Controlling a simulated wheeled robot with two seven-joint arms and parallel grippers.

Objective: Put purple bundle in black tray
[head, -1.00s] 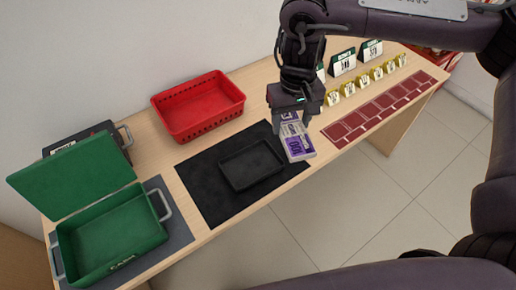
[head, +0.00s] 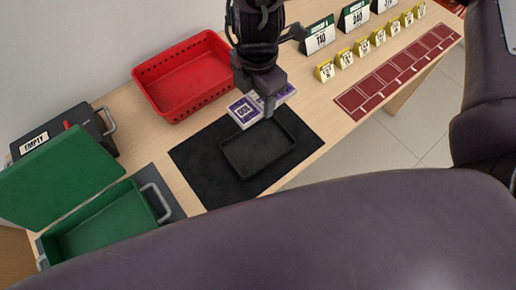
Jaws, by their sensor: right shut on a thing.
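The purple bundle (head: 245,112) is a flat stack with purple and white faces. It is in my right gripper (head: 268,103), at the back edge of the black mat, behind the black tray. The gripper's fingers hide its middle, and I cannot tell whether it is clear of the surface. The black tray (head: 258,166) is shallow, empty and lies on the black mat (head: 203,158). My left gripper is not in view; a large dark arm link of mine covers the lower part of the picture.
A red basket (head: 184,75) stands behind the mat. An open green box (head: 100,225) is at the left, with a dark box labelled EMPTY (head: 68,132) behind it. Yellow number tags (head: 362,48), several dark number cards (head: 320,36) and a red marked strip (head: 398,70) lie to the right.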

